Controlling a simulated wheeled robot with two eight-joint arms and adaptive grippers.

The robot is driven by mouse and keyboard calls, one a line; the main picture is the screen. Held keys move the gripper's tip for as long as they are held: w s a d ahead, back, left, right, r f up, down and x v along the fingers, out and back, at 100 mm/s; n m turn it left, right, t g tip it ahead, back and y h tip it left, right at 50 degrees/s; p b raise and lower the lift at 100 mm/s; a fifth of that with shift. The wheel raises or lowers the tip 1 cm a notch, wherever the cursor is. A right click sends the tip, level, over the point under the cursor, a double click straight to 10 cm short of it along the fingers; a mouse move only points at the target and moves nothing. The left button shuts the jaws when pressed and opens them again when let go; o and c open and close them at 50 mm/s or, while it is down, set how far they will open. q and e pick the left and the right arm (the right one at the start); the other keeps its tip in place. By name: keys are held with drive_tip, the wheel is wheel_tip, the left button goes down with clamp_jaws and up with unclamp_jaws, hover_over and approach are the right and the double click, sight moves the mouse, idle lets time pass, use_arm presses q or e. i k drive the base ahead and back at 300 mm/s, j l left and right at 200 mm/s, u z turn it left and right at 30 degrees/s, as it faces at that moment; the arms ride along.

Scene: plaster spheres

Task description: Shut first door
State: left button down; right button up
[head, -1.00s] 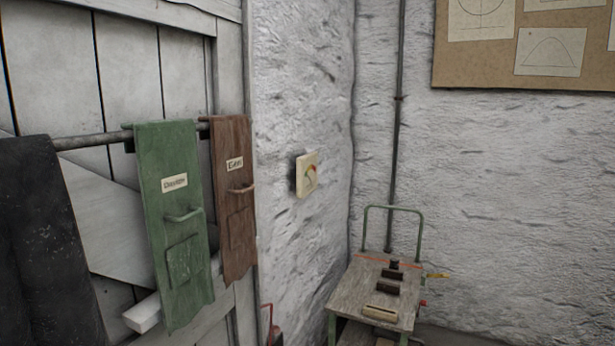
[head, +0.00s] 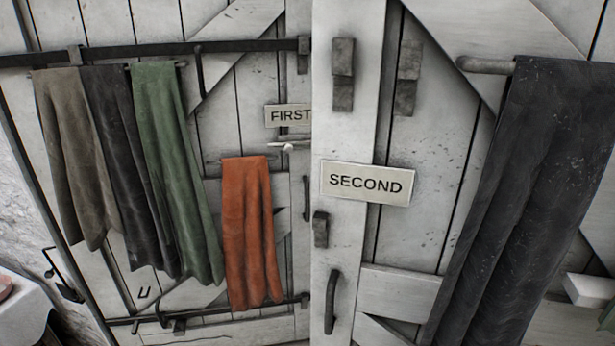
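The first door (head: 265,60) is white boarding on the left, with a "FIRST" sign (head: 288,116). The second door (head: 345,130) is on the right, with a "SECOND" sign (head: 366,183). The second door's left edge stands in front of the first door's right part and cuts off the end of its sign. I cannot tell how far either door stands open. A dark handle (head: 307,198) shows on the first door beside that edge. Another dark pull handle (head: 332,302) is low on the second door. Neither of my grippers is in view.
Brown, black and green cloths (head: 180,170) hang on the left, below a dark bar (head: 130,52). An orange cloth (head: 248,235) hangs by the first door's handle. A large black cloth (head: 520,190) hangs on the right. A white-covered surface (head: 20,310) stands at lower left.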

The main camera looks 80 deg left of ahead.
sight(154, 187)
drive_tip(key=u, duration=3.5)
drive_tip(key=i+j, duration=0.1)
drive_tip(key=i, duration=0.7)
drive_tip(key=i+j, duration=0.15)
drive_tip(key=i, duration=0.6)
